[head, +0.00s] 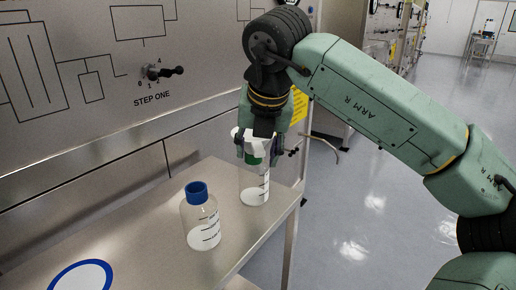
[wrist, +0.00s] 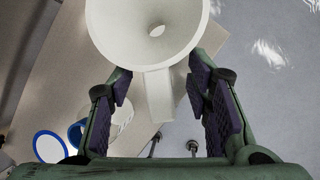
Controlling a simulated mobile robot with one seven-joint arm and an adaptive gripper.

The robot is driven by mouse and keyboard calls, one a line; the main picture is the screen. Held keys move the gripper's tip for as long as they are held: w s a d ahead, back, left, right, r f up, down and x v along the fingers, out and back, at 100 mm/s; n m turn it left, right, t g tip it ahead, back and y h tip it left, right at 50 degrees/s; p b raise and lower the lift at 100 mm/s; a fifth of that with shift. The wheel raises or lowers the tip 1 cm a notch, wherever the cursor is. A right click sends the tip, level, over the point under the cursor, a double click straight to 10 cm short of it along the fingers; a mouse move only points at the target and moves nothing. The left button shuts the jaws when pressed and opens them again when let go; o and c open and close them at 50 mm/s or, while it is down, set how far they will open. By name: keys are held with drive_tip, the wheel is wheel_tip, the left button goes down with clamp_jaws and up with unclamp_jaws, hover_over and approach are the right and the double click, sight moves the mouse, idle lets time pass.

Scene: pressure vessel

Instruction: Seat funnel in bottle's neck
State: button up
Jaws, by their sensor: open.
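The white funnel (head: 242,134) is at the mouth of the clear bottle with a green neck (head: 256,188), which stands upright on the bench near its right edge. The arm partly covers the funnel, and I cannot see how far its stem sits in the neck. My gripper (head: 258,150) is around the funnel's handle. In the wrist view the funnel (wrist: 115,22) fills the top, and its handle reaches down between the fingers of my gripper (wrist: 160,92). The fingers are open, with gaps on both sides of the handle.
A second clear bottle with a blue cap (head: 200,222) stands on the bench, nearer and to the left. A blue-ringed white disc (head: 82,278) lies at the front left of the bench top (head: 150,225). A panel wall (head: 100,60) rises behind; open floor lies right.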

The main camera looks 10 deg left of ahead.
drive_tip(key=v, duration=1.2)
